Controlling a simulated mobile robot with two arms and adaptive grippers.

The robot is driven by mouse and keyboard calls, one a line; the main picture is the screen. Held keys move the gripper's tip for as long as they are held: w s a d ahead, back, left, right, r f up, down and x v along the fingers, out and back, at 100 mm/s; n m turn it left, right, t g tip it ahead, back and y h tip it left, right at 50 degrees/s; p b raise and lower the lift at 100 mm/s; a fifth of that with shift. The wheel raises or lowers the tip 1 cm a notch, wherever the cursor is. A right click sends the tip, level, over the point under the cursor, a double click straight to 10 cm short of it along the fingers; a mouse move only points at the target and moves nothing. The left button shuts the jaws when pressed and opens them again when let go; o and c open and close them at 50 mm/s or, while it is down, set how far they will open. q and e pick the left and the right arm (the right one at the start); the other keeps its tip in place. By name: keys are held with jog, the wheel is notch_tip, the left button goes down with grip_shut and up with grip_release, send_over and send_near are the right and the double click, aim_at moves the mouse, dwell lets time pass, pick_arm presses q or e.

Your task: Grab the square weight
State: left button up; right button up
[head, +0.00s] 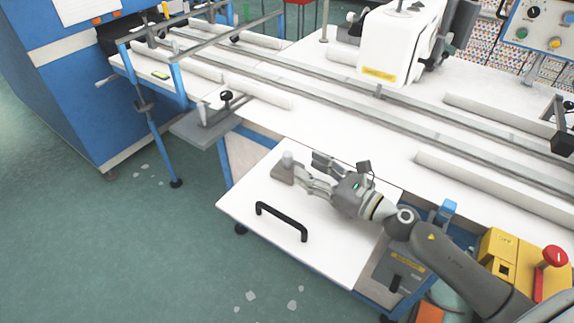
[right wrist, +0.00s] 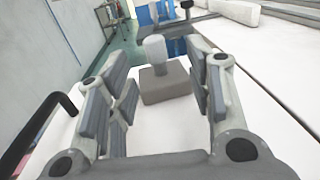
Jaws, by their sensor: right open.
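The square weight (head: 283,174) is a grey-brown block with a pale round knob on top. It stands upright near the far left corner of the white board (head: 262,208) in the head view. In the right wrist view the weight (right wrist: 166,84) is centred ahead, between the spread fingers. My right gripper (head: 310,175) is open and empty, low over the board, with its fingertips pointing at the weight. In the right wrist view a gap shows between the fingers (right wrist: 160,98) and each side of the weight. My left gripper is not in view.
A black handle (head: 282,221) rises from the board near its front edge, beside my right gripper. The long sewing table (head: 340,125) with metal rails lies behind. A white sewing head (head: 392,45) stands at the back. A yellow box with a red button (head: 553,257) is at the right.

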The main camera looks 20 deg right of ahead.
aim_at(287, 156)
jog(key=shift+x, duration=1.1)
jog(key=shift+w+a+r+p, duration=0.1)
jog(key=shift+w+a+p, duration=0.05)
jog(key=shift+p, duration=0.3)
jog(key=p+x, duration=0.1)
jog(key=x, duration=0.2)
jog(key=shift+w+a+r, duration=0.1)
jog(key=shift+w+a, duration=0.05)
jog(key=shift+a, duration=0.15)
jog(key=shift+w+a+p, duration=0.35)
jog(key=shift+w, duration=0.1)
grip_shut()
jog(key=shift+d, duration=0.1)
